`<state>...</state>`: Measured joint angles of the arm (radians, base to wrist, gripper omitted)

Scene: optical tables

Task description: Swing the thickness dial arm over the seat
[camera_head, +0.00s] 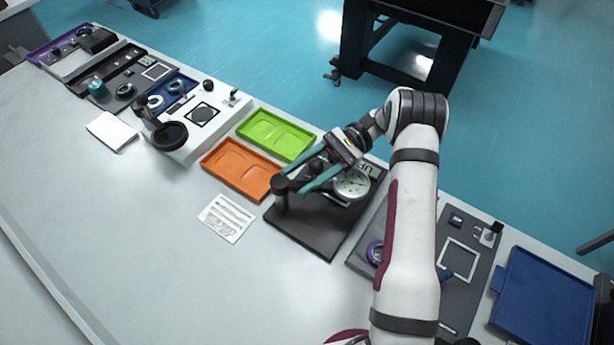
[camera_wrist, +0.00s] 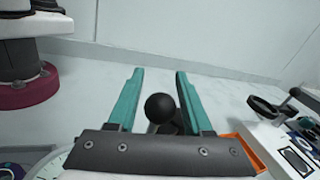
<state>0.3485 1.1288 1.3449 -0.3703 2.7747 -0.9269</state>
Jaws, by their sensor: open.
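The thickness dial gauge (camera_head: 352,184) has a round white face and stands on a dark base plate (camera_head: 318,238) in the head view. Part of its face also shows at the lower left of the wrist view (camera_wrist: 48,166). A short black post (camera_head: 281,197) stands at the plate's left side. My gripper (camera_head: 293,187) has teal fingers and is open above the plate, its tips near the post. In the wrist view a black ball knob (camera_wrist: 160,107) sits between the open fingers (camera_wrist: 159,75), with visible space on both sides. My gripper hides part of the dial arm; I cannot make out the seat.
An orange tray (camera_head: 240,170) and a green tray (camera_head: 276,135) lie left of and behind the plate. A printed card (camera_head: 227,218) lies to its left. A grey board (camera_head: 470,262) and a blue tray (camera_head: 545,300) are on the right. The front table area is clear.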

